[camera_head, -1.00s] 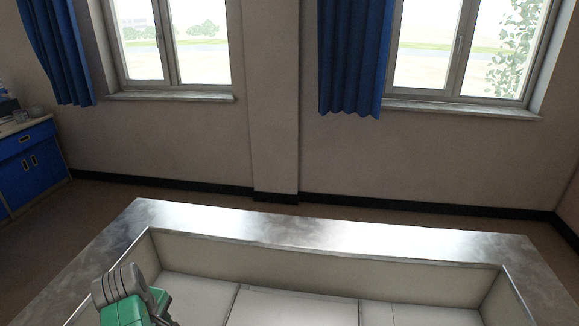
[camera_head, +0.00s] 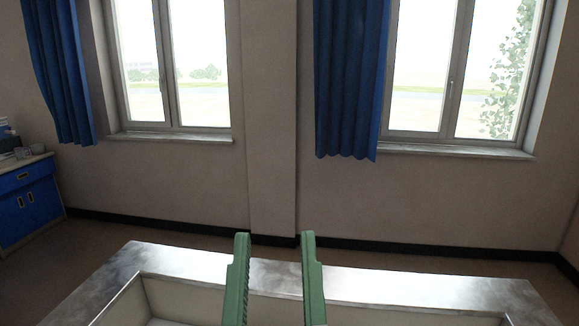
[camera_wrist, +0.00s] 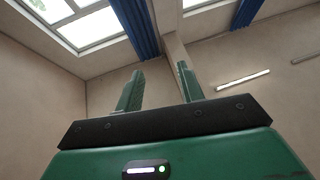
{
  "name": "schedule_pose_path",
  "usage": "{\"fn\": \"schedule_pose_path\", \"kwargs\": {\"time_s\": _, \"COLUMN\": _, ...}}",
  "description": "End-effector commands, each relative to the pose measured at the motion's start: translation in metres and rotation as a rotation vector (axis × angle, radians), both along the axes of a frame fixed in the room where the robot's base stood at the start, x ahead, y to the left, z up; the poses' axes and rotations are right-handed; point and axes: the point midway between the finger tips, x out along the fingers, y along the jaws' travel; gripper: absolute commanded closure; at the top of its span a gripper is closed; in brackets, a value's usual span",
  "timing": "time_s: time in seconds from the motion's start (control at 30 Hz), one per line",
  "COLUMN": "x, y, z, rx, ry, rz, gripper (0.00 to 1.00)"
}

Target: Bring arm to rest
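My gripper (camera_head: 273,280) stands at the bottom middle of the head view, its two green fingers pointing up. The fingers are apart with a clear gap, and nothing is between them. In the wrist view my gripper (camera_wrist: 158,90) also shows both fingers spread and empty, with the wall, windows and ceiling side of the room beyond. The rest of my arm is out of the head view.
A metal-rimmed table (camera_head: 400,284) with a recessed pale inside lies below and behind the fingers. A blue cabinet (camera_head: 30,205) with small items on top stands at the far left. Windows and blue curtains (camera_head: 352,80) line the back wall. The air around the fingers is clear.

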Motion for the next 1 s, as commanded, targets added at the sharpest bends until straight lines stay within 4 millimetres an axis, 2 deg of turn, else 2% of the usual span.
{"fn": "schedule_pose_path", "kwargs": {"time_s": 0.03, "x": -0.030, "y": -0.012, "z": 0.013, "rx": 0.029, "ry": -0.073, "rz": -0.010, "gripper": 0.62}}
{"fn": "schedule_pose_path", "kwargs": {"time_s": 0.07, "x": -0.038, "y": -0.014, "z": 0.035, "rx": 0.039, "ry": -0.095, "rz": -0.009, "gripper": 0.62}}
{"fn": "schedule_pose_path", "kwargs": {"time_s": 0.1, "x": -0.033, "y": -0.012, "z": 0.065, "rx": 0.038, "ry": -0.084, "rz": -0.005, "gripper": 0.62}}
{"fn": "schedule_pose_path", "kwargs": {"time_s": 0.27, "x": -0.031, "y": -0.010, "z": 0.137, "rx": 0.038, "ry": -0.080, "rz": 0.000, "gripper": 0.62}}
{"fn": "schedule_pose_path", "kwargs": {"time_s": 0.5, "x": -0.031, "y": -0.009, "z": 0.258, "rx": 0.041, "ry": -0.075, "rz": 0.006, "gripper": 0.62}}
{"fn": "schedule_pose_path", "kwargs": {"time_s": 0.6, "x": -0.031, "y": -0.009, "z": 0.296, "rx": 0.043, "ry": -0.074, "rz": 0.009, "gripper": 0.62}}
{"fn": "schedule_pose_path", "kwargs": {"time_s": 0.7, "x": -0.030, "y": -0.008, "z": 0.320, "rx": 0.044, "ry": -0.073, "rz": 0.010, "gripper": 0.62}}
{"fn": "schedule_pose_path", "kwargs": {"time_s": 0.77, "x": -0.030, "y": -0.008, "z": 0.327, "rx": 0.044, "ry": -0.073, "rz": 0.011, "gripper": 0.62}}
{"fn": "schedule_pose_path", "kwargs": {"time_s": 1.0, "x": -0.030, "y": -0.008, "z": 0.327, "rx": 0.045, "ry": -0.073, "rz": 0.012, "gripper": 0.62}}
